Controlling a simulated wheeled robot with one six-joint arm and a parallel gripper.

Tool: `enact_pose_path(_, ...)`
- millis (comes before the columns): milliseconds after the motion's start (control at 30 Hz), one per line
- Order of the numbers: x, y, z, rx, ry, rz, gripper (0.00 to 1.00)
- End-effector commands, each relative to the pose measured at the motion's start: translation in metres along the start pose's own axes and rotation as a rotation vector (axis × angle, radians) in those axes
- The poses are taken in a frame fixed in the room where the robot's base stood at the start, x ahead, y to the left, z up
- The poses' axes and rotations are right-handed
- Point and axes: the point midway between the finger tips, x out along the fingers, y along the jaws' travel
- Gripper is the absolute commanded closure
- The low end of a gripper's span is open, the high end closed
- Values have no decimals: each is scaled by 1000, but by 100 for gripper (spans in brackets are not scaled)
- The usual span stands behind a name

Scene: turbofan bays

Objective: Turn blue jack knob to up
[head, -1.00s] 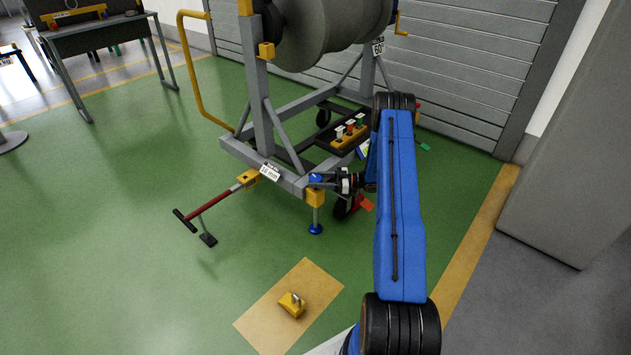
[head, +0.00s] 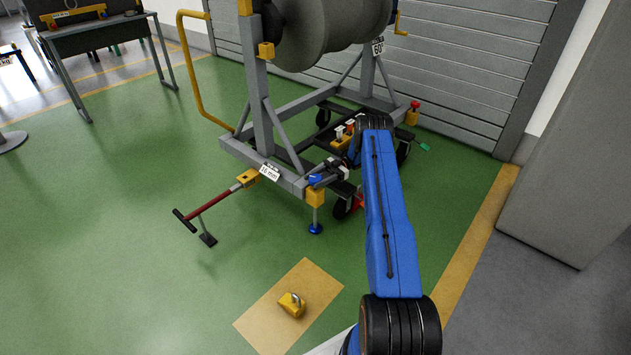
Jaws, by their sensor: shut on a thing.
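The blue jack knob (head: 315,180) sits on top of a yellow jack block (head: 315,197) at the near right corner of the grey stand. A jack leg with a blue foot (head: 315,229) hangs below the block and meets the floor. My gripper (head: 322,177) is at the knob from the right and is shut on it. The fingertips are small in this view, and they partly cover the knob.
The grey engine stand (head: 236,149) carries a large grey drum (head: 325,30). A red tow bar (head: 210,202) sticks out to the left. A yellow object (head: 292,304) lies on a tan floor patch (head: 262,327). Green floor in front is open.

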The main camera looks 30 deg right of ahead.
Motion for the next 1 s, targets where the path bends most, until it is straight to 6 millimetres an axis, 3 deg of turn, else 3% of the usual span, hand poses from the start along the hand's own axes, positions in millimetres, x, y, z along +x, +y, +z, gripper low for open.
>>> enact_pose_path(533,1,0,0,1,1,-24,75)
enact_pose_path(567,1,0,0,1,1,-24,45)
enact_pose_path(600,1,0,0,1,1,-24,36)
enact_pose_path(1000,2,1,0,0,0,-23,34)
